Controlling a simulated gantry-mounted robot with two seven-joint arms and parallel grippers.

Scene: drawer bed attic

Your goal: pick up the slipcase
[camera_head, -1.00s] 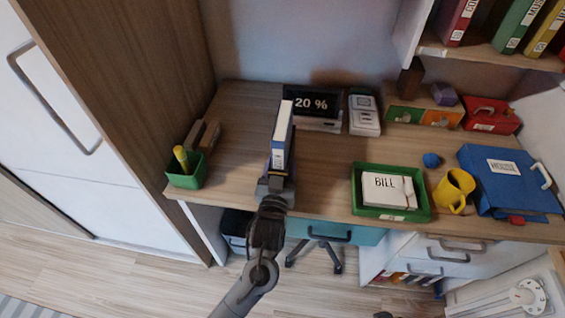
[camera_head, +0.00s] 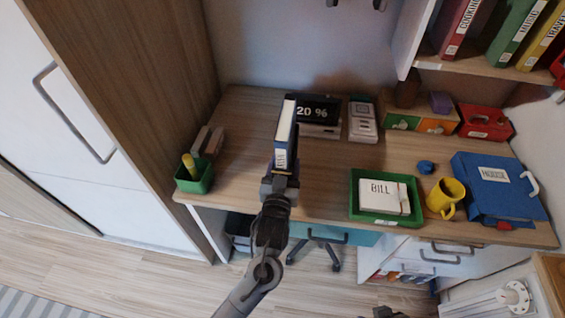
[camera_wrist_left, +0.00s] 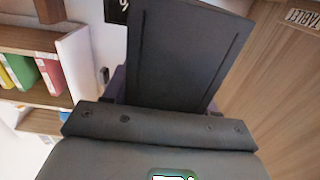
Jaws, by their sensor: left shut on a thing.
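The slipcase (camera_head: 285,134) is a tall, narrow box with a white edge and blue sides. In the head view it stands upright over the front left part of the desk. My left gripper (camera_head: 280,178) is shut on its lower end. It appears lifted off the desk, though the gripper hides its bottom. In the left wrist view a broad dark face of the slipcase (camera_wrist_left: 185,55) rises beyond the gripper body, and the fingertips are hidden.
A green pencil cup (camera_head: 194,178) is at the left desk edge. A green tray (camera_head: 384,219), a yellow mug (camera_head: 444,198) and a blue binder (camera_head: 497,190) are to the right. The desk (camera_head: 326,173) is bare between slipcase and tray.

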